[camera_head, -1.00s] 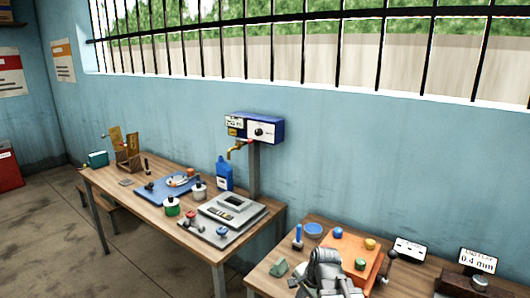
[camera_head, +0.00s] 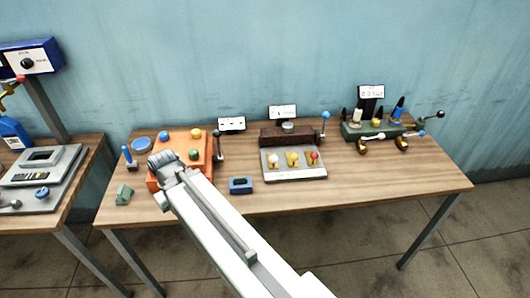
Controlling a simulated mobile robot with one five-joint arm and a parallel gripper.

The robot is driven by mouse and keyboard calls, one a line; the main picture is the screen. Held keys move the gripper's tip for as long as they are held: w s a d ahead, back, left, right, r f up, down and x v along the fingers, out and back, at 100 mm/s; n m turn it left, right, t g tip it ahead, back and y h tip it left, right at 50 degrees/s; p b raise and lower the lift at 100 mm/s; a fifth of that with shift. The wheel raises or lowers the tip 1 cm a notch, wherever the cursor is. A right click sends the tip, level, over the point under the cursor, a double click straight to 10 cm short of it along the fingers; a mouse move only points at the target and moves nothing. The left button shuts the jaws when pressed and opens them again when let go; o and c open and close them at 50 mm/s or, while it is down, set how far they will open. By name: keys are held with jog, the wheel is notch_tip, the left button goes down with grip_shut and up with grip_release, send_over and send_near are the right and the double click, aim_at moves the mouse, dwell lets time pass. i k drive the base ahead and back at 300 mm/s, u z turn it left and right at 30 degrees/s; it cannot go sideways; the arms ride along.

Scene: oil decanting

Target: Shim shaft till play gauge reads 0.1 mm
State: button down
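A dark brown block (camera_head: 287,137) with a small round grey part on top stands at the back middle of the right-hand table. A small white display (camera_head: 283,111) stands behind it; its text is too small to read now. A blue-knobbed lever (camera_head: 325,122) rises at the block's right end. In front is a grey tray (camera_head: 295,177) with white, yellow and red-topped pieces. I cannot tell which parts are shaft or shims. My gripper (camera_head: 163,160) is over the left part of the orange box (camera_head: 205,163), left of the block; its fingers are not clear.
A small blue box (camera_head: 240,185) lies near the front edge, between my arm and the tray. A green rack (camera_head: 372,130) with upright pieces and levers stands at right. A black lever (camera_head: 218,145) stands beside the orange box. The table's front right is clear.

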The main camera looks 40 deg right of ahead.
aim_at(273, 159)
jog(key=z, duration=0.9)
jog(key=k, duration=0.6)
jog(key=z, duration=0.25)
jog(key=i, duration=0.5)
jog(key=z, duration=0.35)
